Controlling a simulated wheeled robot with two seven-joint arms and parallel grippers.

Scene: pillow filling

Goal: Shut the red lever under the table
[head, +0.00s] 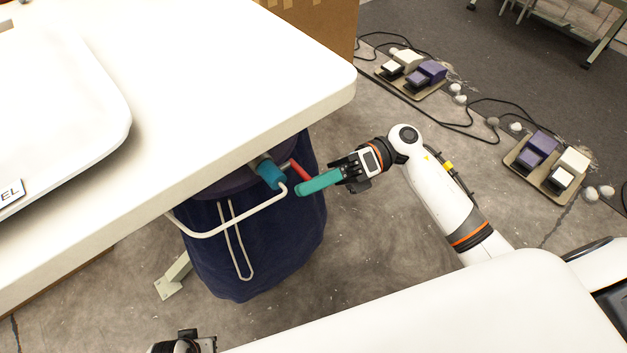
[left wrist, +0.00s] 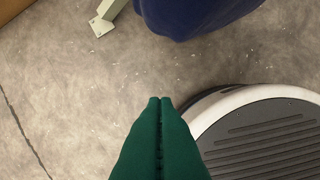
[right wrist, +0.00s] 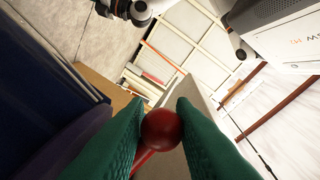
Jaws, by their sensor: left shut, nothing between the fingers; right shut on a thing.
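The red lever (head: 300,171) sticks out from under the white table's edge, beside a teal cylinder (head: 269,172). Its round red knob (right wrist: 161,130) shows in the right wrist view between my green fingers. My right gripper (head: 303,188) is shut on the knob, which is mostly hidden by the fingers in the head view. My left gripper (left wrist: 160,100) is shut and empty, low over the floor in the left wrist view. Only part of its wrist shows at the bottom of the head view.
A white table (head: 230,100) covers the upper left. A dark blue bag (head: 255,250) hangs under it, with a white bent bar (head: 225,231) in front. Foot pedals (head: 412,72) and cables lie on the floor behind my right arm.

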